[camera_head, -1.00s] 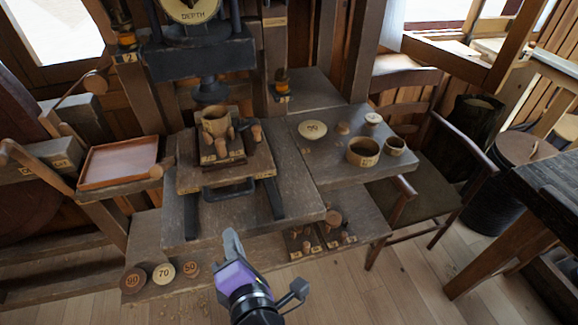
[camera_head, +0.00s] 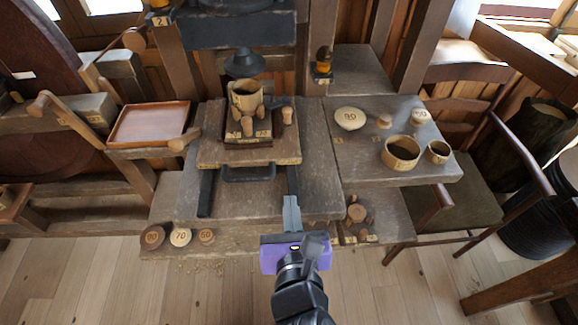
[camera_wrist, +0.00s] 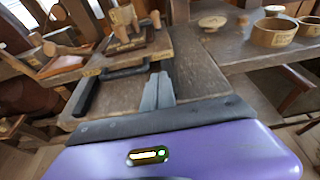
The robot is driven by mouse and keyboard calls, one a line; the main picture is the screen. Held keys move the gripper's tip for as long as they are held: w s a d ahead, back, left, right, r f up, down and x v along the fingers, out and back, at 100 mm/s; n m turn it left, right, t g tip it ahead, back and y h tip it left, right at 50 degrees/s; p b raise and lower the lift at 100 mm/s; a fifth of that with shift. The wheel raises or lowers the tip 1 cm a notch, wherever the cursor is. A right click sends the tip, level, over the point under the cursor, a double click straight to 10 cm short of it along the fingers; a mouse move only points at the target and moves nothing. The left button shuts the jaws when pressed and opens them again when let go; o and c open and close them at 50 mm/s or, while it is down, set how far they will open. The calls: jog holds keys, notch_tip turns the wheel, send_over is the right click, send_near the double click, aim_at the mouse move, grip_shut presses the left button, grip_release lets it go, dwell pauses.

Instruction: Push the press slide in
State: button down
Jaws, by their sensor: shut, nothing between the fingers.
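The press slide (camera_head: 211,153) is a wooden plate on the press bed (camera_head: 322,190), with a dark bar handle (camera_head: 248,173) on its front edge. It sits on two dark rails running toward me. On the slide are a wooden cup (camera_head: 245,97) and several pegs in a dark holder. The slide also shows in the wrist view (camera_wrist: 150,54), with its handle (camera_wrist: 112,74). My gripper (camera_head: 291,203) is shut and empty, its fingertips in front of the bed's right part, to the right of the handle. In the wrist view the fingers (camera_wrist: 158,80) point toward the slide, apparently apart from it.
A reddish tray (camera_head: 150,122) is at left, with a wooden lever beside it. The right shelf (camera_head: 355,165) carries bowls (camera_head: 401,152) and a lid (camera_head: 350,118). Numbered discs (camera_head: 180,237) lie at front left. A chair stands at right.

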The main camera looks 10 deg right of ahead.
aim_at(286, 160)
jog(key=x, duration=0.7)
jog(key=r+x, duration=0.1)
jog(key=x, duration=0.3)
jog(key=shift+w+p, duration=0.4)
